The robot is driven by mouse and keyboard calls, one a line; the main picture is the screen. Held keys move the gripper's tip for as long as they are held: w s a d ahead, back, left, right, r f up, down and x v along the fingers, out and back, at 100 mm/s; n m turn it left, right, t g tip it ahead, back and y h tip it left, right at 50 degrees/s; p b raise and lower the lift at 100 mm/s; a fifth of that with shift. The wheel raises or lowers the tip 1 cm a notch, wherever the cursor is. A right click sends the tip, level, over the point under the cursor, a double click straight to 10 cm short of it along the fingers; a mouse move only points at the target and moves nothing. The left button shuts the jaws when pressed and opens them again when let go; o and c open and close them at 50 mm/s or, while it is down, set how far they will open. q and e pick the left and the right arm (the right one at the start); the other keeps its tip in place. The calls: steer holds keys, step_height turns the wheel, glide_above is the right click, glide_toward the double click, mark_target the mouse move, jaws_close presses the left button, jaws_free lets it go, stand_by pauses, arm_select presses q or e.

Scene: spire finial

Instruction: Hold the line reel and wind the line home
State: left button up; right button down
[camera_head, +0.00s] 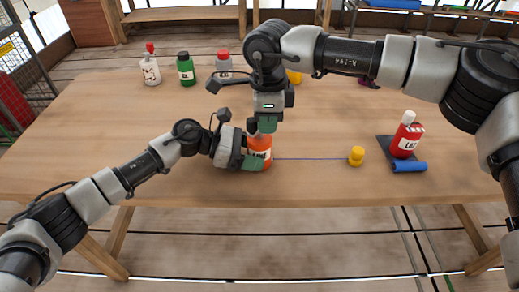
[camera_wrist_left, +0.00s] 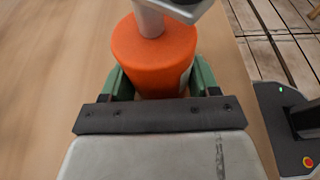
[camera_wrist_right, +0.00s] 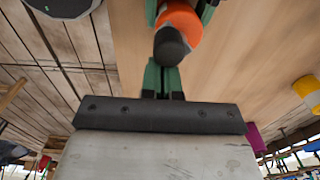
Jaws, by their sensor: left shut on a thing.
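The orange line reel (camera_head: 260,155) stands upright near the table's front edge, with a pale label. My left gripper (camera_head: 246,162) is shut around its body from the left; in the left wrist view its green fingers flank the orange reel (camera_wrist_left: 155,55). A grey post rises from the reel's top. My right gripper (camera_head: 266,125) points down just above the reel. In the right wrist view its fingers (camera_wrist_right: 163,80) look closed together beside a dark knob (camera_wrist_right: 172,46); contact is unclear. A thin blue line (camera_head: 310,158) runs right from the reel to a yellow weight (camera_head: 357,156).
White (camera_head: 151,68), green (camera_head: 186,70) and grey (camera_head: 223,66) bottles stand at the back left. The table's left half is mostly clear.

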steer(key=shift+s+a, duration=0.25)
steer(key=shift+a, duration=0.15)
steer(key=shift+s+d, duration=0.1)
steer(key=shift+d, duration=0.05)
step_height(320, 180, up, 7)
stand_by(1.0)
stand_by(0.5)
steer(key=shift+s+d+f, duration=0.1)
steer(key=shift+d+f, duration=0.05)
steer(key=shift+f, duration=0.85)
steer(key=shift+s+d+f, duration=0.1)
steer(key=shift+d+f, duration=0.05)
steer(key=shift+f, duration=0.85)
stand_by(1.0)
steer(key=shift+f, duration=1.5)
